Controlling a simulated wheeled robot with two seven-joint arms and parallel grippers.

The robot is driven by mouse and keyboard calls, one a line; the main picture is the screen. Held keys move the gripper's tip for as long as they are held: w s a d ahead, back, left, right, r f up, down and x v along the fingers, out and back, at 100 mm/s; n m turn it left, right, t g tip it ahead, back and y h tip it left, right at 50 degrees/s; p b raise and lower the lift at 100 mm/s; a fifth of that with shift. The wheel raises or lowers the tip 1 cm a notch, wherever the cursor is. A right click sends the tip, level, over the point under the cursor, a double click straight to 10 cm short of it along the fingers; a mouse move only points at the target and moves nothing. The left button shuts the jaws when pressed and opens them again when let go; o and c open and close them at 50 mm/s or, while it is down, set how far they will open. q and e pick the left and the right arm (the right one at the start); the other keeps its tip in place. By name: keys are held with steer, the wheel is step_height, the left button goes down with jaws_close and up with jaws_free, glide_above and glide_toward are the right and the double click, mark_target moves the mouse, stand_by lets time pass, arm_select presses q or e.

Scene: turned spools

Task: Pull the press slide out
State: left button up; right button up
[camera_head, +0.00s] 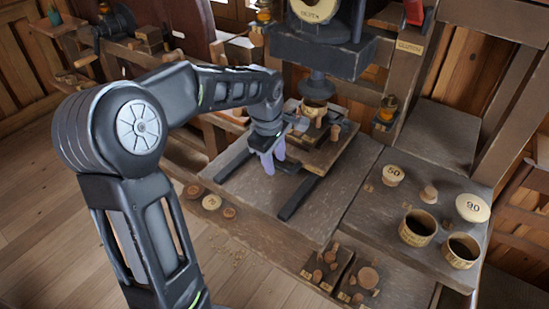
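The press slide (325,153) is a wooden board under the press head (318,88), at the back of the dark workbench. A round wooden piece and small pegs stand on it. Two dark rails run toward the front; the near one (297,199) is bare in its front part. My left gripper (273,158) points down at the slide's front left edge, beside a small dark part (289,166) there. Its two pale fingers are close together; whether they touch or hold that part is not clear. My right gripper is not in view.
Two cups (418,228) (460,250), a lid marked 90 (472,208) and a lid marked 50 (393,175) stand on the bench at right. Small trays (327,268) of turned pieces lie at the front. The bench between rails and front edge is clear.

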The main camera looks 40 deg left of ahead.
arm_select(q)
steer(key=shift+c, duration=0.5)
jaws_close()
stand_by(0.8)
